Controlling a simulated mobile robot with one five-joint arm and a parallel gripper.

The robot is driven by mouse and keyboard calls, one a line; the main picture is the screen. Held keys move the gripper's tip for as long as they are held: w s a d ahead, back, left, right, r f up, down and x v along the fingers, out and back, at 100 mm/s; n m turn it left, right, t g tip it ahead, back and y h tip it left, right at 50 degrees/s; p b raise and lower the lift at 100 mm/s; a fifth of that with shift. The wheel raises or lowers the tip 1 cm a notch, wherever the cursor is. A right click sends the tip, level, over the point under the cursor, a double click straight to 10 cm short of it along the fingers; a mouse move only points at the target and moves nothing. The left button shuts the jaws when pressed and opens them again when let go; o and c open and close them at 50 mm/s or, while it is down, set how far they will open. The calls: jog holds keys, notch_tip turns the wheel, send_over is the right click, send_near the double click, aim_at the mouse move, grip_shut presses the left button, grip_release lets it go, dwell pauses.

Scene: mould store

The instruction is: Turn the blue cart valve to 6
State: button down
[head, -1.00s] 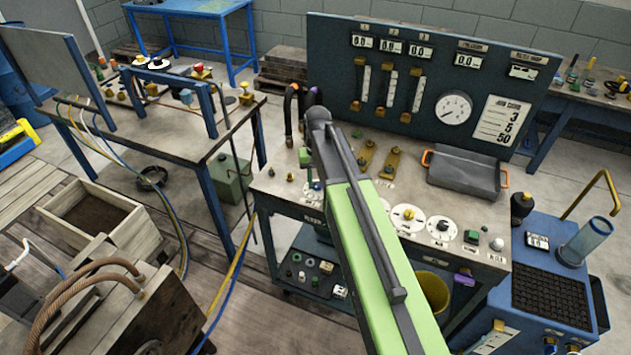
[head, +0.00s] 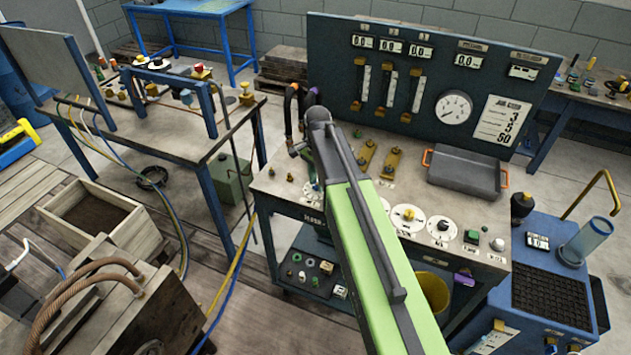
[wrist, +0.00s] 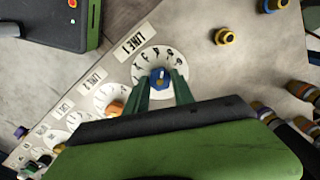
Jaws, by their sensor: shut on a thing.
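A blue valve knob (wrist: 160,78) sits at the middle of a white round dial (wrist: 176,62) with black numbers, beside a LINE 1 label, in the wrist view. My gripper (wrist: 161,86) has its two green fingers on either side of the knob and is shut on it. Which number the knob points to is too small to tell. In the head view my green arm reaches over the cart top, and the blue knob is hidden behind it. Only the left edge of a dial may show beside the arm.
A second dial with an orange knob (wrist: 115,108) lies close beside the gripper, by the LINE 2 label. Further dials run along the cart's front edge. A grey tray (head: 465,172) stands at the right of the cart top, below the upright gauge panel (head: 435,70).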

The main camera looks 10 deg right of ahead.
jog(key=m, duration=0.4)
jog(key=shift+a+m, duration=0.15)
jog(key=shift+m, duration=0.15)
jog(key=shift+w+m, duration=0.1)
jog(key=shift+m, duration=1.4)
jog(key=c, duration=1.1)
grip_release()
